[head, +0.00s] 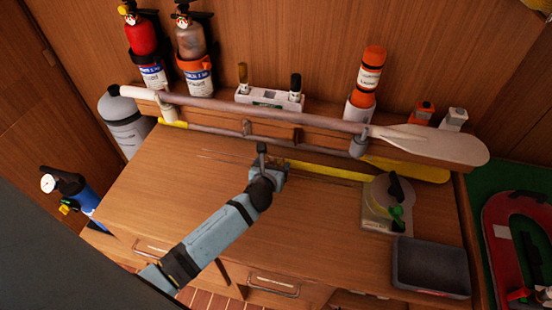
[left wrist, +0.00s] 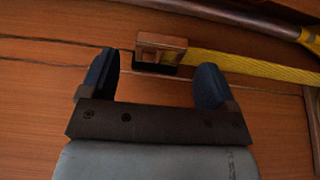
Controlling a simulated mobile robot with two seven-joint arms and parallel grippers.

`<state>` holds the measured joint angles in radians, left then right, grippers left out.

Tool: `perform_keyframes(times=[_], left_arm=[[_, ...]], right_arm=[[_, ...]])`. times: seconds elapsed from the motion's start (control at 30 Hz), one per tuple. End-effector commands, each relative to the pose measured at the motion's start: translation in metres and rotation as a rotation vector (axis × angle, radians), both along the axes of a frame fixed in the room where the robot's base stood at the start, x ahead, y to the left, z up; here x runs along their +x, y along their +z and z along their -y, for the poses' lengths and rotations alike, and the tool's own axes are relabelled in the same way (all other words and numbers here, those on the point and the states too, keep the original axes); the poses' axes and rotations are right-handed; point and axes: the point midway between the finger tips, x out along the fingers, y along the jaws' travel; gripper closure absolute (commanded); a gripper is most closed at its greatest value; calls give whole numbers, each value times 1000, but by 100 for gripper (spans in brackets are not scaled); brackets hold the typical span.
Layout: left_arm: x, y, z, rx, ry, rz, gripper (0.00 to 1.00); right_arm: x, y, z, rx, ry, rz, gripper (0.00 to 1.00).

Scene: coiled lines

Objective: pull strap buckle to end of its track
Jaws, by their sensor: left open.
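The strap buckle (left wrist: 160,50), a small brown block with a dark underside, lies on the wooden desk top in the left wrist view. The yellow strap (left wrist: 250,66) runs from it to the right. In the head view the strap (head: 335,173) shows along the back of the desk, and my left gripper mostly hides the buckle. My left gripper (left wrist: 156,76) is open, its two dark blue fingers apart, with the buckle just beyond and between the fingertips. It does not hold the buckle. In the head view the left gripper (head: 273,163) is over the back middle of the desk. My right gripper is not in view.
A paddle (head: 435,142) with a long shaft lies on the raised back ledge, close behind the buckle. The desk's left and middle (head: 180,170) are clear.

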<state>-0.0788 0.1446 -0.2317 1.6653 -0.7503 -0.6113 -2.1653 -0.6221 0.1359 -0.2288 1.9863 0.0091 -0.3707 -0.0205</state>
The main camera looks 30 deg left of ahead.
Motion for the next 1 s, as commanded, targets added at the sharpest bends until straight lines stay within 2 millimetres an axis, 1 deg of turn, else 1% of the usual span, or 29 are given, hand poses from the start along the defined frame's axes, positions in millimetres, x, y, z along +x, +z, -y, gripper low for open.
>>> perform_keyframes(times=[0.03, 0.1, 0.2, 0.3, 0.4, 0.67, 0.7, 0.77, 0.8, 0.87, 0.9, 0.93, 0.97, 1.0], left_arm=[[9, -4, -2, 0, 2, -1, 18], [19, -8, -5, -1, 1, -1, 18], [31, -13, -8, -1, 1, 0, 18], [38, -16, -10, -1, 1, -1, 18], [41, -18, -11, -1, 0, 0, 18], [41, -18, -11, 0, 0, -1, 18], [41, -18, -11, 0, 0, -1, 27], [41, -18, -11, 0, 0, -1, 41], [41, -18, -11, 0, 0, -1, 50], [41, -18, -11, 0, 0, -1, 64], [41, -18, -11, 0, 0, -1, 73], [41, -18, -11, 0, 0, -1, 80], [41, -18, -11, 0, 0, -1, 86], [41, -18, -11, 0, 0, -1, 86]], right_arm=[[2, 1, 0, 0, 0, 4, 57], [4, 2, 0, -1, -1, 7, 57], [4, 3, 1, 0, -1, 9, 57], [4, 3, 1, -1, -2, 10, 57], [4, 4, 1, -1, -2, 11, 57], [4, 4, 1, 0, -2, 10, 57], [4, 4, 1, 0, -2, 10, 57], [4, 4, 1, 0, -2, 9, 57], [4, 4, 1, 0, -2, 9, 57], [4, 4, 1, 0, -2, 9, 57], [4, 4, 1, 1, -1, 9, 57], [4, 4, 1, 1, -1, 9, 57], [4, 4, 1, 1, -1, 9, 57], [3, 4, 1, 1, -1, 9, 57]])
